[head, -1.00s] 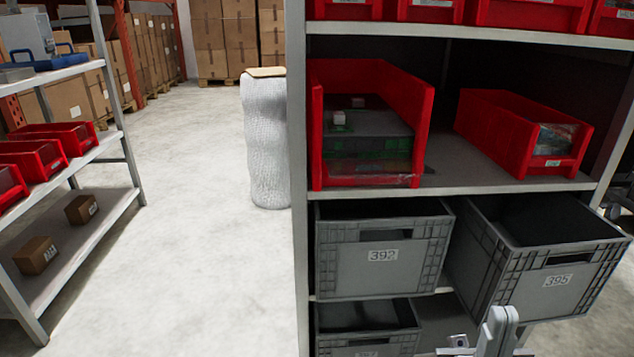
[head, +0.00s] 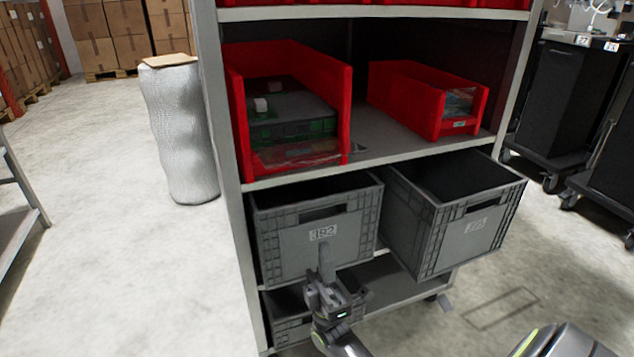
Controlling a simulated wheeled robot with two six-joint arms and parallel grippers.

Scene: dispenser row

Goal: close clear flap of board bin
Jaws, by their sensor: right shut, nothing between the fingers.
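The board bin looks to be the large red bin (head: 339,110) on the shelf's middle level at left. It holds green circuit boards (head: 290,128) under a dark grey slab with a small white block. A clear flap (head: 298,153) shows low at its front; its exact angle is hard to tell. My right gripper (head: 322,262) is shut and empty, pointing up in front of the grey crate labelled 392, below the red bin and apart from it. My left gripper is out of view.
Grey crate 392 (head: 284,250) and a second grey crate (head: 440,243), jutting out askew, sit on the level below. A smaller red bin (head: 411,100) stands at right. Black carts (head: 563,95) stand far right. The floor at left is open around a wrapped roll (head: 180,135).

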